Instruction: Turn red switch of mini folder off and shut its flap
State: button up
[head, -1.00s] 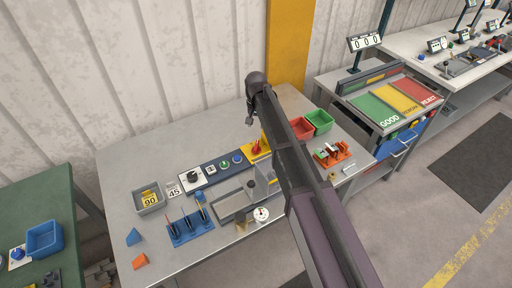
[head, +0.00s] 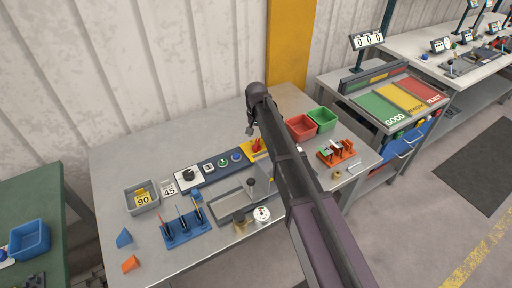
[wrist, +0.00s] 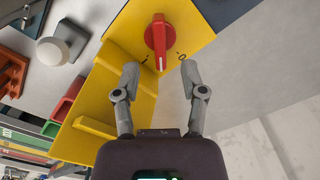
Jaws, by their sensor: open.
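The red switch (wrist: 158,40) sits on a yellow panel (wrist: 196,27) in the wrist view. Its white-tipped handle points between the "I" and "0" marks, a little closer to the "I". A yellow plate (wrist: 92,140) with raised ribs extends down and left from the panel; it looks like the flap standing open, though I cannot be sure. My gripper (wrist: 160,85) is open and empty, its fingertips just short of the switch and apart from it.
Red (head: 300,127) and green (head: 322,118) bins stand right of my arm, with an orange fixture (head: 338,151) nearby. A blue tool rack (head: 184,228) and grey tray (head: 142,207) stand left. The back of the grey bench (head: 180,137) is clear.

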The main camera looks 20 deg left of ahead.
aim_at(257, 144)
jog(key=shift+f+b, duration=2.4)
jog(key=shift+f, duration=0.25)
grip_shut()
